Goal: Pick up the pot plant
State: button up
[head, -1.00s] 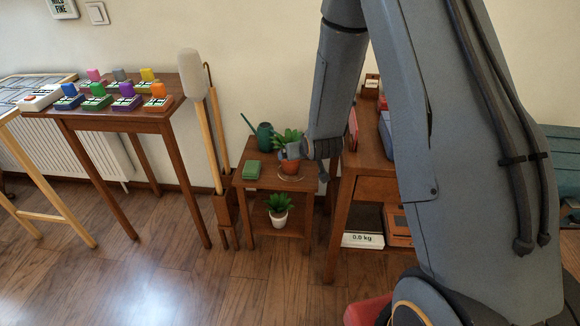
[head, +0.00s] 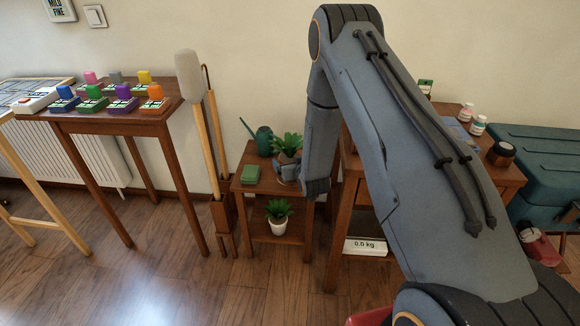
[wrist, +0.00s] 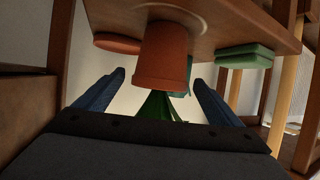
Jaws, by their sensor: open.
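A pot plant with spiky green leaves (head: 286,144) stands on the top of a small wooden stand (head: 236,184). In the wrist view, which is upside down, its terracotta pot (wrist: 162,55) shows clearly, with the leaves (wrist: 160,106) below it in the picture. My gripper (head: 288,171) is at this pot, and in the wrist view its two blue fingers (wrist: 158,92) are apart, one on each side of the plant, with gaps visible. In the head view my gripper hides most of the pot. A second plant in a white pot (head: 278,221) stands on the lower shelf.
A green block (head: 250,174) and a dark green watering can (head: 263,140) stand close by on the same top. A flat terracotta disc (wrist: 117,43) lies near the pot. A wooden table with a scale display (head: 366,246) is close on the right. Long-handled tools (head: 190,90) stand left.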

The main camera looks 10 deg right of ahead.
jog(key=shift+x, duration=1.1)
jog(key=c, duration=1.4)
jog(key=shift+r, duration=0.1)
jog(key=shift+c, duration=1.1)
